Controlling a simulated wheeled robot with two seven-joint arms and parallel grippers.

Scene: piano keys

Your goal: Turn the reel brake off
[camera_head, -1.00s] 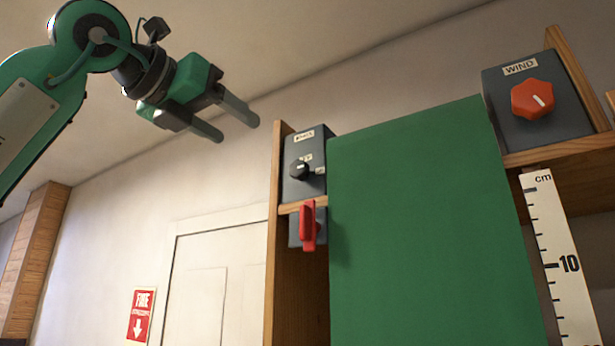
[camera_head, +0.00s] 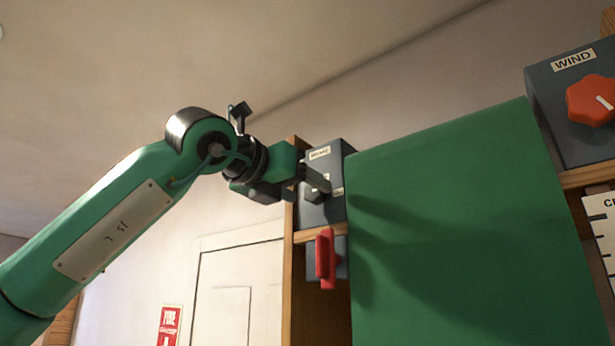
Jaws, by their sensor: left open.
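The brake box (camera_head: 325,160) is a dark grey box with a small white label, on a wooden frame left of the green panel. Its small black knob (camera_head: 313,196) is largely covered by my gripper's fingers. My left gripper (camera_head: 314,188) reaches in from the left with its fingertips at the knob on the box's front. It is open; I cannot tell whether the fingers touch the knob. My right gripper is not in view.
A red lever (camera_head: 325,258) on a grey plate sits just below the box. The large green panel (camera_head: 450,230) stands to the right. A grey WIND box (camera_head: 560,90) with an orange knob (camera_head: 594,100) is at the far right. A door (camera_head: 235,295) is behind.

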